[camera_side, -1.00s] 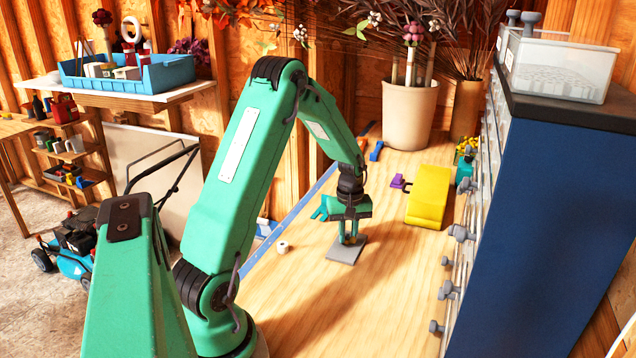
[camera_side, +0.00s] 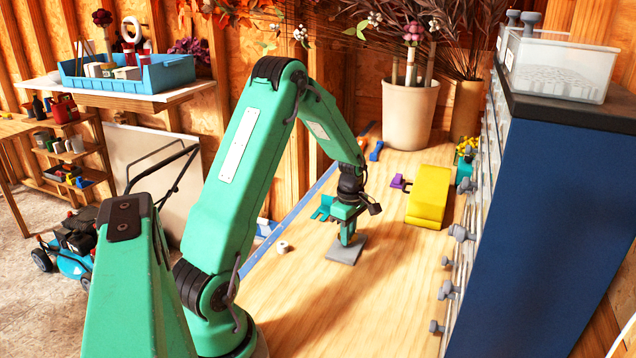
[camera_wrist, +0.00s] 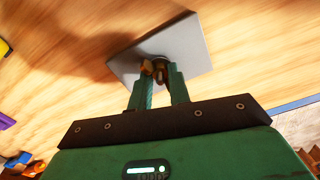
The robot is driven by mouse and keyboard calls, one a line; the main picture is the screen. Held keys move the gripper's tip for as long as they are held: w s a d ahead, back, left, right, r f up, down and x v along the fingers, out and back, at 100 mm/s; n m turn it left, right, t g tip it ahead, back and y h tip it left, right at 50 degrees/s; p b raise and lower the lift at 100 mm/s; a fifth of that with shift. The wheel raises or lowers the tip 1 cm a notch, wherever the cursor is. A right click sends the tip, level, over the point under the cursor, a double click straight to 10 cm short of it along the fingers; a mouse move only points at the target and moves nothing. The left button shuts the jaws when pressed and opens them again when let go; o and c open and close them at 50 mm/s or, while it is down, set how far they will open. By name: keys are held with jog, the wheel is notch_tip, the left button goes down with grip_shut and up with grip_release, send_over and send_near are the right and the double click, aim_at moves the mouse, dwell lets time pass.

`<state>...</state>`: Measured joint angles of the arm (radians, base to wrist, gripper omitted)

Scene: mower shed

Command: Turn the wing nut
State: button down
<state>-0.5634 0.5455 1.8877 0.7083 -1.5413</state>
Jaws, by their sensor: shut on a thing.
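A square grey metal plate (camera_side: 338,255) lies on the wooden bench beneath my gripper (camera_side: 347,241). In the wrist view the plate (camera_wrist: 196,40) shows around the tips of my green fingers (camera_wrist: 158,78). A small brass-coloured wing nut (camera_wrist: 147,67) sits on the plate between the fingertips. My gripper points down and is shut on the wing nut. The fingers cover part of the nut in the wrist view, and they hide it in the side view.
A yellow block (camera_side: 428,197) and a purple piece (camera_side: 399,182) lie to the right behind. A small white ring (camera_side: 282,247) lies left. A blue cabinet (camera_side: 560,210) with grey knobs borders the right. The front bench is clear.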

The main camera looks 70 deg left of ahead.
jog(key=shift+d+f, duration=0.1)
dwell(0.4)
jog(key=c, duration=1.3)
grip_release()
jog(key=shift+r, duration=3.95)
